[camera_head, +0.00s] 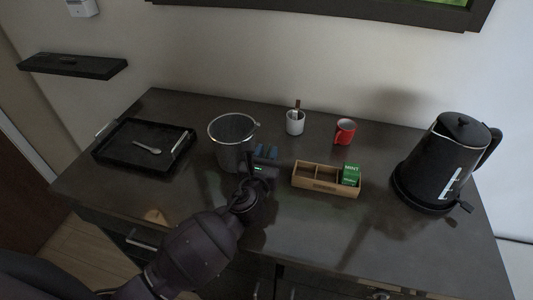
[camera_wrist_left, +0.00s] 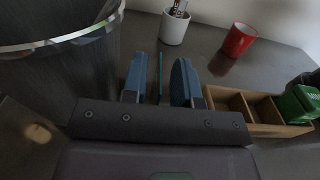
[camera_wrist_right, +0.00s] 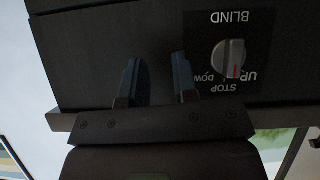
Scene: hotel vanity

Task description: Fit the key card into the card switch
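A white wall-mounted unit (camera_head: 82,8), possibly the card switch, is cut by the top left edge of the head view; its slot cannot be made out. My left gripper (camera_head: 265,158) is over the desk between the metal bin and the wooden box. In the left wrist view its blue fingers (camera_wrist_left: 161,82) are apart. A thin teal upright strip (camera_wrist_left: 160,76) shows between them, touching neither finger visibly; it may be the key card edge-on, but I cannot tell. My right gripper (camera_wrist_right: 154,80) is open and empty before a dark panel, outside the head view.
The metal bin (camera_head: 232,157) stands close left of my left gripper. The wooden box (camera_head: 317,187) with green tea packets (camera_head: 350,175) is right of it. A white cup (camera_head: 295,122), red mug (camera_head: 345,131), black kettle (camera_head: 440,165), tray (camera_head: 118,155) and blind knob (camera_wrist_right: 229,57) also show.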

